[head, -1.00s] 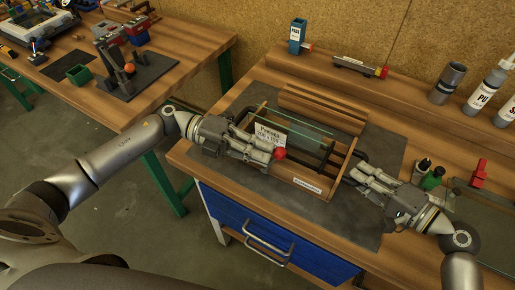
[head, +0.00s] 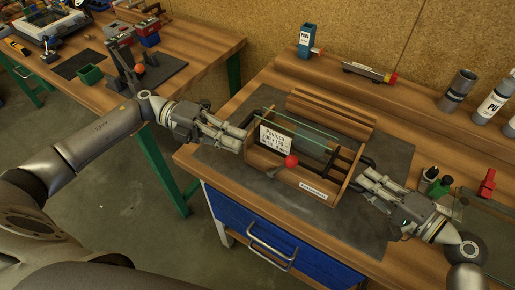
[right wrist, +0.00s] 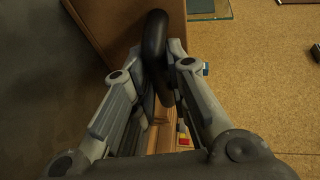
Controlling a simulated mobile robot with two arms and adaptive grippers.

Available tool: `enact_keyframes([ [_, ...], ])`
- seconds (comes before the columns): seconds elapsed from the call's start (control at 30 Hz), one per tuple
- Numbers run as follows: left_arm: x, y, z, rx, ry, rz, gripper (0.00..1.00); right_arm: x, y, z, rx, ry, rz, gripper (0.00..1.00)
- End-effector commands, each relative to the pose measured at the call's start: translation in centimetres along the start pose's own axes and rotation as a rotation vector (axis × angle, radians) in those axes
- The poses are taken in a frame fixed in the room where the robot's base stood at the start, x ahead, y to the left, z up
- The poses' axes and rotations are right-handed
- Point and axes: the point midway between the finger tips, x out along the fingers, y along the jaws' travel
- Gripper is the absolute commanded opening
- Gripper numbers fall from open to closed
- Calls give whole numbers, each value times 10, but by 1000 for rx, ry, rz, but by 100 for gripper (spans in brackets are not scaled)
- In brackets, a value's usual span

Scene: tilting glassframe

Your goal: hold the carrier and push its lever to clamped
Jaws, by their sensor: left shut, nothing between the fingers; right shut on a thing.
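The carrier (head: 262,164) is a wooden frame on the grey mat, with a white paper label, a glass pane (head: 300,131) and dark bars. Its lever has a red ball knob (head: 291,161) at the front; the lever's exact position is hard to tell. My right gripper (head: 364,172) is shut on the black handle at the carrier's right side. The right wrist view shows this handle (right wrist: 155,48) between the fingers, beside the brown carrier wall. My left gripper (head: 243,138) is shut and empty at the carrier's left end, left of the knob and apart from it.
A ribbed wooden block (head: 330,112) lies behind the carrier. A blue dispenser (head: 307,38), bottles (head: 492,104) and a grey cylinder (head: 459,88) stand at the back. Small green-capped (head: 440,186) and red (head: 487,183) items are right.

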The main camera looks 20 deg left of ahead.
Motion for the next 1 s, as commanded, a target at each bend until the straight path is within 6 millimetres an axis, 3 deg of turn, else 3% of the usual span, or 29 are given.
enact_keyframes([
  [0.2,-33,-4,0,0,-2,2,0,0,2,1,-2,-2,4,0],
  [0.6,-42,-6,0,0,-1,0,0,0,2,1,-2,-3,4,0],
  [0.63,-42,-6,0,0,-1,0,0,0,2,1,-2,-3,4,19],
  [0.8,-41,-6,0,0,-1,0,0,0,1,1,-1,-2,3,40],
  [1.0,-41,-6,0,0,-1,0,0,0,1,0,-1,-1,1,40],
])
